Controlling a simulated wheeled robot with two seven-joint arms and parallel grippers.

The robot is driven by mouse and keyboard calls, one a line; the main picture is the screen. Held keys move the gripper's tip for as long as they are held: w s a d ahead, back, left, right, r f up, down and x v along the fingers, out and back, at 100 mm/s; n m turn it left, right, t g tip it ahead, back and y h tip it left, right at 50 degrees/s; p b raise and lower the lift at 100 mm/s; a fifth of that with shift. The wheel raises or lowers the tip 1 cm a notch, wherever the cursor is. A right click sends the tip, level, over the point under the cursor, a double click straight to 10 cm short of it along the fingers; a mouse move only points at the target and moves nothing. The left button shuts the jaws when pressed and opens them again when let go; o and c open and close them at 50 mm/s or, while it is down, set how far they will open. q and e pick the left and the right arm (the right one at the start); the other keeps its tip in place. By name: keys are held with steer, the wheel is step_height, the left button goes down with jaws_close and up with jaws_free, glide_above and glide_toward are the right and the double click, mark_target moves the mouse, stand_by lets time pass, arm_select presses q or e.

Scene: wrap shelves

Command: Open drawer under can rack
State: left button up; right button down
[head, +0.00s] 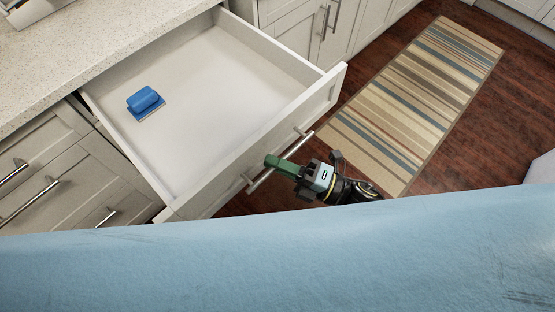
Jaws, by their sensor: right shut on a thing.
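The drawer (220,60) is pulled well out from the cabinet under the counter. Its white inside shows, with a blue sponge or brush (145,101) lying near its left side. The drawer's bar handle (303,140) is on its front face. My right gripper (277,163) is at the handle, shut on it, with its green fingers hiding the middle of the bar. My left gripper is not in view. No can rack shows.
A light speckled counter (70,50) is at the upper left, with closed cabinet fronts (50,180) below. A striped rug (415,100) lies on the dark wooden floor (495,120) at the right. A large blue surface fills the bottom of the view.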

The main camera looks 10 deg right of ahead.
steer(key=c, duration=1.5)
jaws_free()
steer(key=shift+d, duration=0.1)
steer(key=v, duration=1.3)
steer(key=shift+b, duration=0.3)
steer(key=shift+d+f, duration=0.1)
steer(key=shift+f, duration=0.1)
